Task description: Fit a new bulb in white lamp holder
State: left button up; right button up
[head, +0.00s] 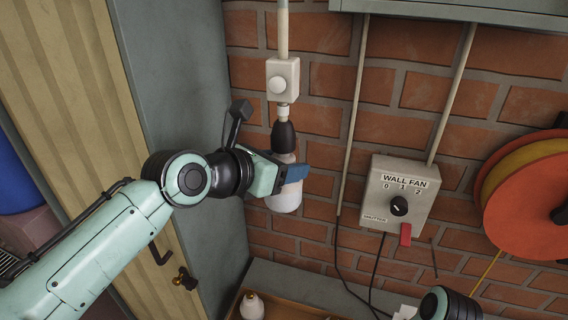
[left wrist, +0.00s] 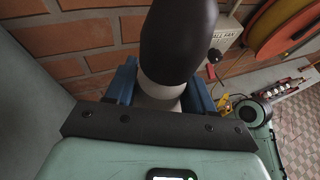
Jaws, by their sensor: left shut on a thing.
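A lamp holder with a black body (head: 283,137) and white upper collar hangs below a white wall box (head: 282,80). A white bulb (head: 285,199) hangs under it, its neck at the black body. My left gripper (head: 284,174) is shut on this bulb just below the holder. In the left wrist view the dark holder body (left wrist: 180,38) fills the upper middle, with a white band (left wrist: 163,91) below it between my blue fingers. Whether the bulb is seated in the holder cannot be told. Another whitish bulb (head: 252,306) stands at the bottom. My right gripper is not seen.
A grey wall fan control box (head: 400,195) with a red tab is right of the bulb. A red and yellow reel (head: 530,200) is at the far right. A grey cabinet side (head: 190,110) is close on the left. A wooden tray (head: 285,310) lies below.

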pick_arm(q)
jog(key=shift+r, duration=0.25)
jog(key=o, duration=1.1)
jog(key=shift+f, duration=0.1)
jog(key=shift+s, duration=0.1)
